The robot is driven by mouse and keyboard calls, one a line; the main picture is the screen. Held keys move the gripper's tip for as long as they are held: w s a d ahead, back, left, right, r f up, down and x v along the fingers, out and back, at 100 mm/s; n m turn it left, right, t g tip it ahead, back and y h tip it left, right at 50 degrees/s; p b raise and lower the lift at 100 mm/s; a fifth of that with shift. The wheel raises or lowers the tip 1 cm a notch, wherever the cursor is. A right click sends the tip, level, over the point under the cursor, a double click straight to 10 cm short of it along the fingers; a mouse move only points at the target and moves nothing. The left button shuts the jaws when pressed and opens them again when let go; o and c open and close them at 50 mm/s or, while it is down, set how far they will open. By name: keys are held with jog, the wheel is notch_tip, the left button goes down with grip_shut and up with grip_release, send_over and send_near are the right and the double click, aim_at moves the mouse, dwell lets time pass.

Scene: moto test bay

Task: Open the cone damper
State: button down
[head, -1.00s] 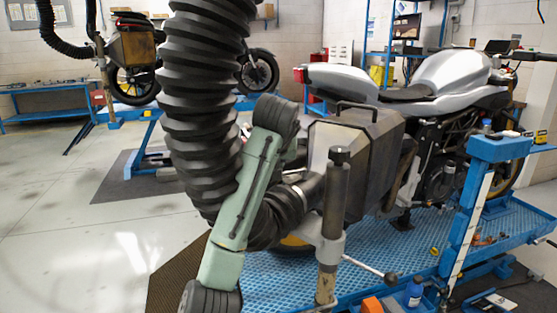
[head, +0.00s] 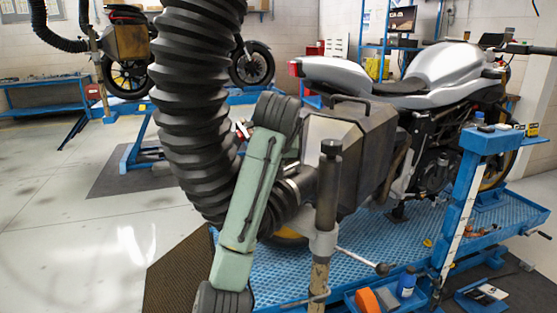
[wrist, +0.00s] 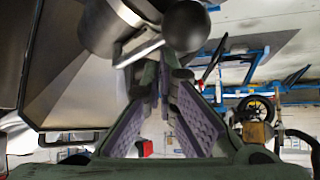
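The dark metal cone hood (head: 345,135) stands behind the silver motorcycle, with the thick black hose (head: 190,110) joined to its near side. In the wrist view the hood (wrist: 65,70) fills the left side. A round metal collar (wrist: 105,25), a bent silver lever (wrist: 138,48) and a black ball knob (wrist: 186,25) show at the top; I cannot tell for sure which part is the damper handle. My gripper (wrist: 163,85) has its purple-padded fingers apart, just below the lever and knob in the picture. Nothing shows between the pads.
A dark upright post (head: 328,190) with a side lever stands close in front of the hood. The blue lift platform (head: 420,235) and a blue tool stand (head: 490,140) lie to the right. Open floor (head: 80,220) is on the left.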

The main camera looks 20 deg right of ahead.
dwell(0.3)
jog(key=w+a+r+p, duration=0.2)
jog(key=w, duration=0.1)
jog(key=s+d+r+b, duration=0.1)
jog(key=s+d+r, duration=0.3)
jog(key=s+r, duration=0.2)
jog(key=shift+r, duration=0.15)
jog(key=shift+a, duration=0.1)
dwell(0.3)
